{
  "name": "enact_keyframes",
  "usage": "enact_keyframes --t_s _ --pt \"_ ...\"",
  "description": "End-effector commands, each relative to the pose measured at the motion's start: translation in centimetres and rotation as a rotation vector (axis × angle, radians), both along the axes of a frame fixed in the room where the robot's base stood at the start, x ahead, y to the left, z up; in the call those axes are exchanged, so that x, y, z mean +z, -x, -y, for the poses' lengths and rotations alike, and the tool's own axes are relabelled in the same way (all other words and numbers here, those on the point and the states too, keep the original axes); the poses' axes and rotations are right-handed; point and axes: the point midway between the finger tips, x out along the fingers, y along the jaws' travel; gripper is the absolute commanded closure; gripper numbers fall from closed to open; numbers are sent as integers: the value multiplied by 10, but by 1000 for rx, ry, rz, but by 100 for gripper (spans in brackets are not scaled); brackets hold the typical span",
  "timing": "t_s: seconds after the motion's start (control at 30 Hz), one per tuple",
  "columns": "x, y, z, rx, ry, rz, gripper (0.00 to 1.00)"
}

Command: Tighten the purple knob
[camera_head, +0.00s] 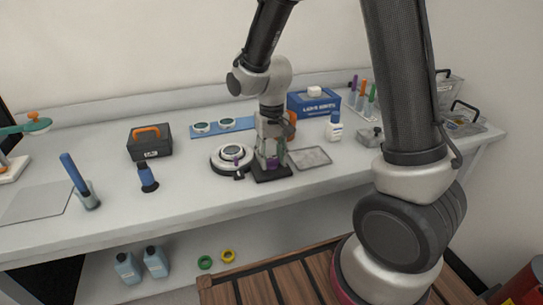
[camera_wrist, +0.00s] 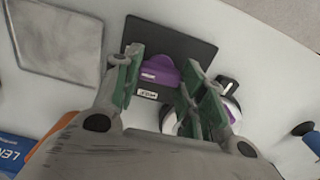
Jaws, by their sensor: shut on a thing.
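The purple knob (camera_wrist: 160,71) sits on a black base (camera_wrist: 181,46) with a small white label, between my gripper's green-padded fingers in the wrist view. My gripper (camera_wrist: 163,78) is shut on the knob from above. In the head view my gripper (camera_head: 271,145) points down over the black base (camera_head: 272,176). A little of the purple knob (camera_head: 272,163) shows below the fingers there. My fingers hide part of the knob's sides.
A round white-and-black device (camera_head: 231,157) stands just left of the base. A grey plate (camera_head: 311,158) lies close on its right. Behind are a blue box (camera_head: 313,106), a white bottle (camera_head: 334,128) and a blue lens tray (camera_head: 236,125). A dark toolbox (camera_head: 150,145) stands farther left.

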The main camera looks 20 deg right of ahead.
Motion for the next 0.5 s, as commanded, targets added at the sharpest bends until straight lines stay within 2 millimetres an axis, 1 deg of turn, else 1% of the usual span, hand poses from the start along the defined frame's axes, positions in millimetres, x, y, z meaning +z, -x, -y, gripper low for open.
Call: enact_keyframes --t_s 0.03,0.07,0.1,0.17,0.2,0.5 --pt "0 0 0 0 0 -1 83" --pt "0 0 0 0 0 -1 57" --pt "0 0 0 0 0 -1 50" --pt "0 0 0 0 0 -1 39" --pt "0 0 0 1 0 -1 38" --pt "1 0 0 1 0 0 38"
